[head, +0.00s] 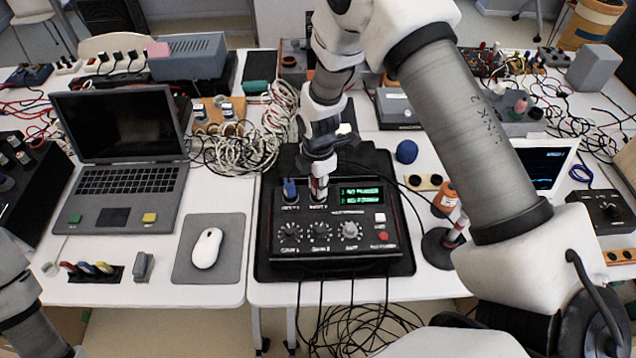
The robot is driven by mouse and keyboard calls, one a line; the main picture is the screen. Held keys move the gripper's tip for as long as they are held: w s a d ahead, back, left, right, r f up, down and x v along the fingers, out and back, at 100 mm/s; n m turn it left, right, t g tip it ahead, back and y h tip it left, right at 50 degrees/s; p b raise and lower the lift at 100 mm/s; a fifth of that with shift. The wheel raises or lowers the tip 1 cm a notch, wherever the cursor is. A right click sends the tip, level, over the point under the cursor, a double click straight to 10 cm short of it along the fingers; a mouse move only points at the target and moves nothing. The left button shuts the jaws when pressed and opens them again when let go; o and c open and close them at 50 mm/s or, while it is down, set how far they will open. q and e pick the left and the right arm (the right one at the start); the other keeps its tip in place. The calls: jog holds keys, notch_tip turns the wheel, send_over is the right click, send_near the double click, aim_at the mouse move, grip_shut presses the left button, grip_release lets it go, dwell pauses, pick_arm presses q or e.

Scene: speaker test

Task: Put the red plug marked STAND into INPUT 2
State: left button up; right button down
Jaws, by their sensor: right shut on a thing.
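A black test box (325,262) with a green two-line display, knobs and a red button sits on a black mat at the middle. A blue plug (290,190) stands upright at its upper left socket. My right gripper (318,172) reaches down from above, shut on a red and white plug (318,192) at the socket position right of the blue plug. The plug's lower end is at the panel. I cannot tell whether it is seated, and its marking is not readable. Only part of my left arm shows at the lower left; its gripper is out of view.
A laptop (130,185) and a mouse (207,248) on a grey pad lie left. Coiled cables (240,150) lie behind; cables hang off the front edge.

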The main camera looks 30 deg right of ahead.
jog(key=shift+f, duration=0.15)
jog(key=c, duration=0.9)
grip_release()
notch_tip(320, 180, up, 12)
jog(key=shift+f, duration=0.1)
